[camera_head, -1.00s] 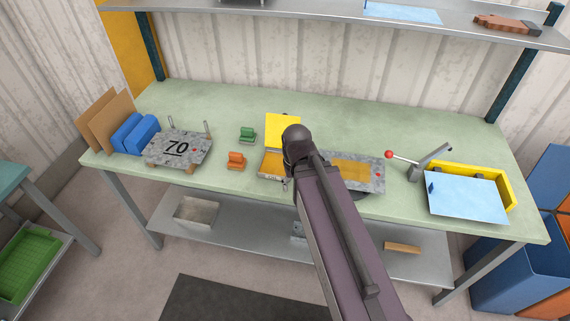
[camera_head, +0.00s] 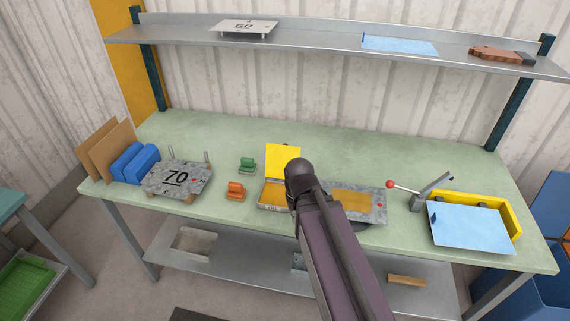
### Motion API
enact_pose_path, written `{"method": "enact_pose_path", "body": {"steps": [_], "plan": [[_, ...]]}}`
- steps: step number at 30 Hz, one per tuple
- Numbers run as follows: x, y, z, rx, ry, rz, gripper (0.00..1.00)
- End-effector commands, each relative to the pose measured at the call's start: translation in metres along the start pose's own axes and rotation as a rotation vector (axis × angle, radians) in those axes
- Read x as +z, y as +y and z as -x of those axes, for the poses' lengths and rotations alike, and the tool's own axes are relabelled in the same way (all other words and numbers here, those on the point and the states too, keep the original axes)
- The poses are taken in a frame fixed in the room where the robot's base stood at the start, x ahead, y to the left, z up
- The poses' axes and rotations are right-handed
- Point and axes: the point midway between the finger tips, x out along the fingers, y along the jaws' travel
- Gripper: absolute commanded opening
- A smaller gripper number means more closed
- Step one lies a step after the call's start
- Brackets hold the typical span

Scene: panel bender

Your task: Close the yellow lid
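The yellow lid (camera_head: 282,161) stands raised at the back of a small box (camera_head: 272,196) on the green bench. The box has a yellowish inside and a pale front wall. My dark arm reaches up from the bottom of the picture and covers the area just right of the lid and box. Its rounded joint hides the lid's lower right edge. My gripper cannot be made out, as the arm hides it.
Right of the box lies a grey panel (camera_head: 372,205) with a yellowish area, then a red-knobbed lever (camera_head: 391,184) and a yellow tray (camera_head: 505,208) under a blue sheet (camera_head: 470,230). Left are orange (camera_head: 236,191) and green (camera_head: 247,165) pieces and a "70" plate (camera_head: 178,179). A shelf (camera_head: 320,45) hangs above.

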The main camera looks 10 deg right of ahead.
Motion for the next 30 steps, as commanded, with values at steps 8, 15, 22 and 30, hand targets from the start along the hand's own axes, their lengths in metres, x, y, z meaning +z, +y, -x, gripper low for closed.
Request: {"method": "enact_pose_path", "body": {"steps": [8,15,22,30], "plan": [[0.000,0.000,-0.029,0.000,0.000,0.001,0.00],[0.000,0.000,-0.029,0.000,0.000,0.001,0.00],[0.000,0.000,-0.029,0.000,0.000,0.000,0.00],[0.000,0.000,-0.029,0.000,0.000,0.000,0.00]]}}
